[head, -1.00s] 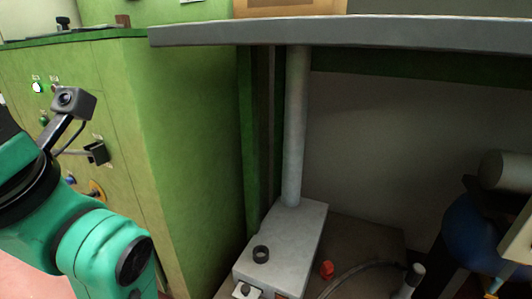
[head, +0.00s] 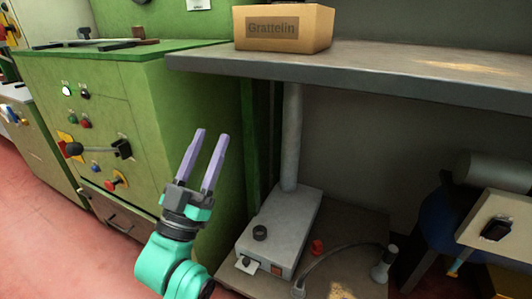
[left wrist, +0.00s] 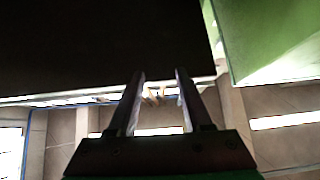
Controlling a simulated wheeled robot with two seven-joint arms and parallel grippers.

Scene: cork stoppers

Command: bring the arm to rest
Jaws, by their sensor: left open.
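My left gripper (head: 206,163) is in the middle of the head view, pointing up, with its two purple fingers apart and nothing between them. It is in front of the green cabinet's right side and below the grey worktop's level. In the left wrist view its two dark fingers (left wrist: 160,95) are also apart and empty. My right gripper is in neither view. No cork stoppers are recognisable in these frames.
A green control cabinet (head: 200,110) with knobs stands at left. A grey worktop (head: 390,80) bears a cardboard box (head: 284,28). Red floor (head: 60,220) is clear at left.

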